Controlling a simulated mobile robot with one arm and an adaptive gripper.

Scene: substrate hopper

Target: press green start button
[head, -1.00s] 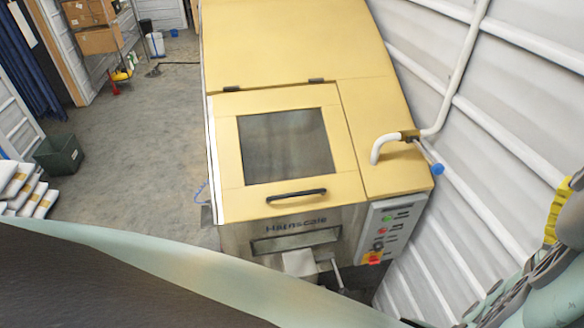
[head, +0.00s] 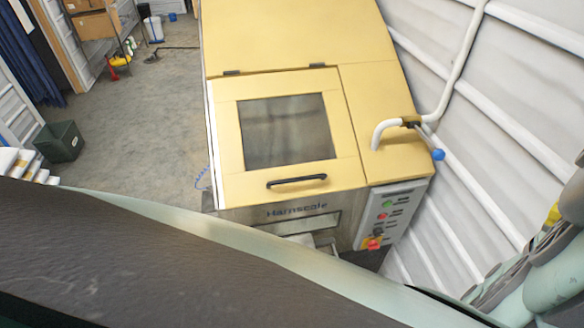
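The green start button (head: 388,204) sits at the top of a light grey control panel (head: 401,203) on the lower right front of the yellow hopper machine (head: 290,80). A red button (head: 382,216) is just below it. A larger red knob on yellow (head: 374,243) is at the panel's bottom. The panel faces me and nothing covers the green button. My gripper is not in view; only parts of my own body show along the bottom and lower right.
A white pipe with a blue-ended lever (head: 438,154) sticks out above the panel's right side. A ribbed white wall (head: 500,130) stands close on the right. A dark green bin (head: 59,142) and white sacks (head: 20,164) are on the left. Grey floor (head: 140,110) is open left of the machine.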

